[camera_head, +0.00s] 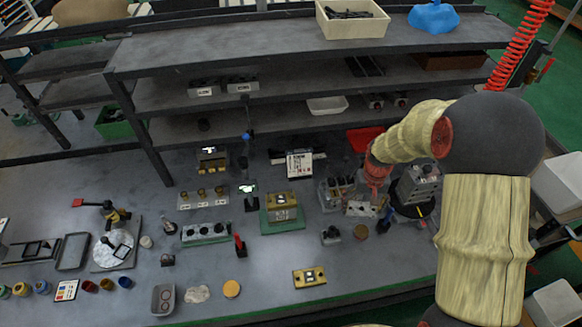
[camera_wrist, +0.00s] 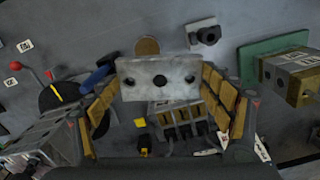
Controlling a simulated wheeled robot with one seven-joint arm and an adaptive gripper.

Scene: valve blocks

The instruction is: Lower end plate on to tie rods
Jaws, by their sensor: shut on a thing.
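My gripper (camera_wrist: 158,92) is shut on a grey rectangular end plate (camera_wrist: 130,86) with three dark holes in its face. The plate spans the gap between the two yellow-padded fingers. In the head view my gripper (camera_head: 371,192) is at the right of the bench, with the plate (camera_head: 354,209) below it. A grey valve block stack (camera_head: 424,178) stands to the right on a round black base. It shows at the left edge of the wrist view (camera_wrist: 45,135), beside the left finger and apart from the plate. I cannot make out the tie rods.
A rack of grey blocks (camera_head: 334,194) stands just left of my gripper. A green base (camera_head: 269,226) carries a yellow-topped block (camera_head: 283,204). A cork disc (camera_head: 361,231), a black fitting (camera_head: 330,236) and a blue-handled tool (camera_head: 385,222) lie near. Shelving stands behind.

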